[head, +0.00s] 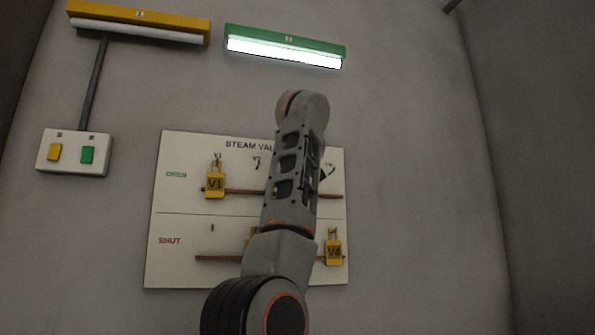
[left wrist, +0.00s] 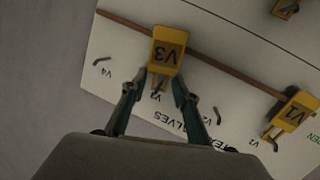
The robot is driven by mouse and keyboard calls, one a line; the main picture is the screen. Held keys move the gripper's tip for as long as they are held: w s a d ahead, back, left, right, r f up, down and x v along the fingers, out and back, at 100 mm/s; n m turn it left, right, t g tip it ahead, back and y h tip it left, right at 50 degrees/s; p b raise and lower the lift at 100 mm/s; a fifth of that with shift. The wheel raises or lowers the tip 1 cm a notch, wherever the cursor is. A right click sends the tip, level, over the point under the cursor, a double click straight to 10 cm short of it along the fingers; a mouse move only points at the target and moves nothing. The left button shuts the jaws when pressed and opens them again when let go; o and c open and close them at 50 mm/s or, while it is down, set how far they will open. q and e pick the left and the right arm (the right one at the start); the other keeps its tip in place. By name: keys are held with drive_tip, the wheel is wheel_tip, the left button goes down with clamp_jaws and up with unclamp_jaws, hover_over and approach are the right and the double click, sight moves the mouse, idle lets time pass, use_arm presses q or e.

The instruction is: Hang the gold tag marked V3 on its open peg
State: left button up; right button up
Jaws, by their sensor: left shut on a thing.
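The gold V3 tag (left wrist: 167,52) shows upside down in the left wrist view, in front of the open row's brown rail. My left gripper (left wrist: 160,82) is shut on its shackle end, one finger on each side. The V3 label and peg area on the board lies between the fingers; I cannot tell whether the shackle is over the peg. In the head view my left arm hides this tag, its peg and the gripper. My right gripper is not in view.
The white valve board (head: 180,275) carries a V1 tag (head: 215,183) on the open row and a V4 tag (head: 333,250) on the shut row. Another shut-row tag (head: 249,238) is mostly hidden. A switch box (head: 73,153) and lamps, the green one (head: 285,47) lit, are on the wall.

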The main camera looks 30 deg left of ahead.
use_arm(q)
drive_tip(key=o, duration=0.8)
drive_tip(key=shift+d, duration=0.1)
drive_tip(key=v, duration=1.2)
